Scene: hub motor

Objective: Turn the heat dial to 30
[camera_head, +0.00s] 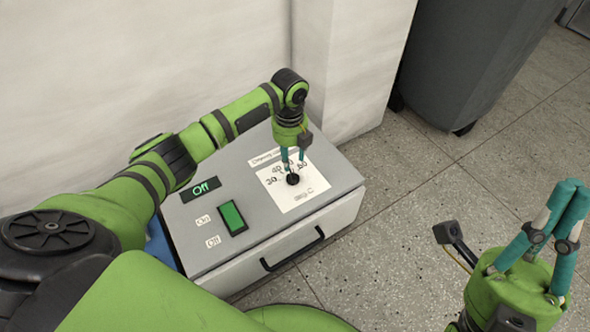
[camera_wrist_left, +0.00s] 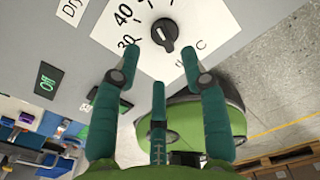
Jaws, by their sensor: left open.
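The heat dial (camera_head: 292,179) is a small black round knob on a white label (camera_head: 300,198) on top of a grey box. The label carries 30, 40 and other numbers around the dial. In the left wrist view the dial (camera_wrist_left: 164,33) has a pale mark on it; I cannot tell which number it points to. My left gripper (camera_head: 293,158) points down just above the dial, and its fingers (camera_wrist_left: 161,66) are apart with nothing between them. The dial lies beyond the fingertips in that view. My right gripper (camera_head: 570,188) is at the right, fingertips together, empty, far from the box.
The grey box (camera_head: 255,240) has a display (camera_head: 201,189) reading Off, a green switch (camera_head: 232,217) with On and Off labels, and a black front handle (camera_head: 292,250). A white wall (camera_head: 150,70) stands behind. A dark bin (camera_head: 465,60) is at the back right.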

